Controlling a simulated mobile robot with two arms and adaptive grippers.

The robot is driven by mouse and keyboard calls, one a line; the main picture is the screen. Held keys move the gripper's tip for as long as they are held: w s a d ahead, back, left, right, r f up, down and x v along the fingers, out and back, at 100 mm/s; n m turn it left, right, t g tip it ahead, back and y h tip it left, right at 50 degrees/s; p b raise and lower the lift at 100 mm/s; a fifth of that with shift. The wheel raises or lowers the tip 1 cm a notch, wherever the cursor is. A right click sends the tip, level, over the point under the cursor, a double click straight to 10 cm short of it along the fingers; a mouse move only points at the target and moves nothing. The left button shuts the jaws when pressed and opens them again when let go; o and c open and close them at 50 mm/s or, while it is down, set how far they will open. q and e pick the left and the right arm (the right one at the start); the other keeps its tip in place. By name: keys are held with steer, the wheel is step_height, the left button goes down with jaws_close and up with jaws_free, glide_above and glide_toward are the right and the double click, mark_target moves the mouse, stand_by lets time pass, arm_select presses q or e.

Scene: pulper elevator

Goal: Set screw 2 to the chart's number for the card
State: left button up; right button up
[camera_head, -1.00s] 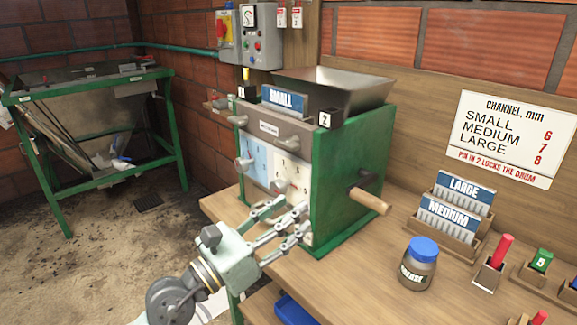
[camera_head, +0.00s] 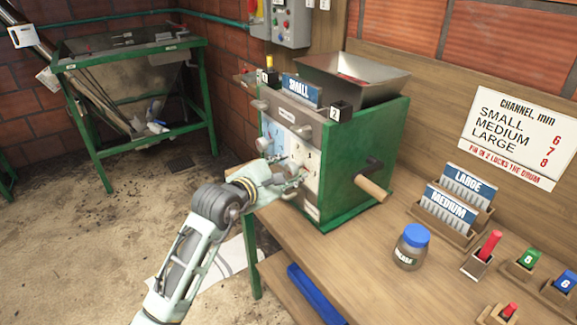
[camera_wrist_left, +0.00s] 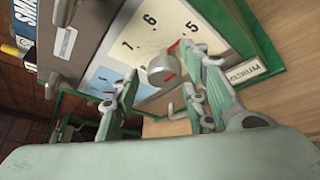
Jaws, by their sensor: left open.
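The blue SMALL card (camera_head: 302,90) stands in the top of the green machine (camera_head: 358,150). The wall chart (camera_head: 517,137) reads SMALL 6, MEDIUM 7, LARGE 8. Screw 2 is the grey knob with red marks (camera_wrist_left: 163,68) on a white dial (camera_wrist_left: 133,47). The digits 6 and 5 show beside it; its exact setting cannot be told. My left gripper (camera_head: 297,173) is open in front of the white dial. In the left wrist view its fingers (camera_wrist_left: 160,100) are spread on either side of the knob, and I see no clear contact. My right gripper is out of view.
A crank with a wooden handle (camera_head: 371,187) sticks out of the machine's right side. A blue-lidded jar (camera_head: 412,247), LARGE (camera_head: 468,186) and MEDIUM (camera_head: 448,208) cards and a red-handled piece (camera_head: 489,245) stand on the bench (camera_head: 350,255) to the right.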

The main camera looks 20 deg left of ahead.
arm_select(q)
steer(key=shift+x, duration=0.85)
steer(key=shift+r, duration=0.15)
jaws_close()
steer(key=shift+a+r+p, duration=0.1)
steer(key=shift+p, duration=0.2)
